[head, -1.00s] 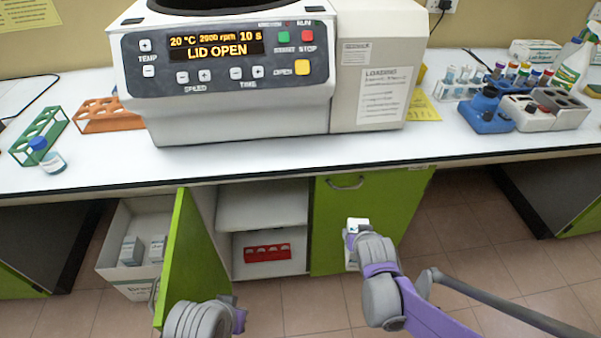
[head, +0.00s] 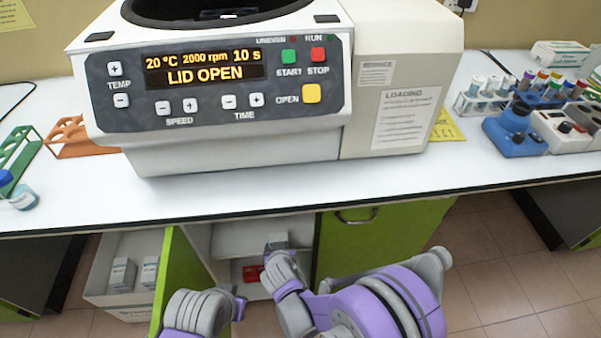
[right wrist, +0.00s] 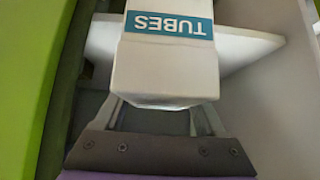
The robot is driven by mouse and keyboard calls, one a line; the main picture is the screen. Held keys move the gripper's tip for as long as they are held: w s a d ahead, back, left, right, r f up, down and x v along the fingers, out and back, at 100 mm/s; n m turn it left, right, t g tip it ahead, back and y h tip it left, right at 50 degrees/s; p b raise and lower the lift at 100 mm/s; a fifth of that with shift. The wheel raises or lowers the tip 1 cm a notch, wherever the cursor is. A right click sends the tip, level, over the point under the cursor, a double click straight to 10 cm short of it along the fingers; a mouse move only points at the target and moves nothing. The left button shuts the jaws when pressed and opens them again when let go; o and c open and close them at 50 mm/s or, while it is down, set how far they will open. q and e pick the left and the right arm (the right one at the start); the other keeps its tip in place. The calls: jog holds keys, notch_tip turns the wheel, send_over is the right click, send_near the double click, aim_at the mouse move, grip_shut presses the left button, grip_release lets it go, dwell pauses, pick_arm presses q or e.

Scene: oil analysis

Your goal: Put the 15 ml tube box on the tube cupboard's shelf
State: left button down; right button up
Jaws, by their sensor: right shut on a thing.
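The tube box is white with a teal "TUBES" label, upside down in the right wrist view (right wrist: 165,75). My right gripper (right wrist: 160,115) is shut on it. In the head view the box (head: 277,239) shows only a small part beyond my right gripper (head: 278,254), at the cupboard opening. The cupboard's white shelf (head: 232,238) is partly hidden by my arm; it also shows behind the box in the right wrist view (right wrist: 255,48). I cannot tell whether box and shelf touch. My left gripper (head: 240,306) is beside the open green door (head: 180,262); its jaws are unclear.
A red rack (head: 252,273) stands below the shelf. A closed green door (head: 375,238) is to the right. A white carton (head: 105,285) with small boxes stands at left. The centrifuge (head: 230,145) is on the bench (head: 330,198) above, whose front edge overhangs the opening.

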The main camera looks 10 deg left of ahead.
jog(key=shift+w+a+f+b, duration=0.25)
jog(key=shift+w+a+f, duration=0.45)
jog(key=shift+w, duration=2.2)
jog(key=shift+w+a+f+b, duration=0.35)
jog(key=shift+w+a, duration=0.6)
jog(key=shift+w, duration=1.9)
jog(key=shift+w+a+f+b, duration=0.15)
jog(key=shift+w+a+f, duration=0.55)
jog(key=shift+w, duration=2.2)
jog(key=shift+a, duration=0.1)
jog(key=shift+f, duration=0.1)
jog(key=o, duration=1.6)
jog(key=shift+c, duration=0.2)
jog(key=shift+r, duration=0.3)
jog(key=p+v, duration=0.1)
jog(key=v, duration=0.6)
jog(key=shift+s, duration=0.25)
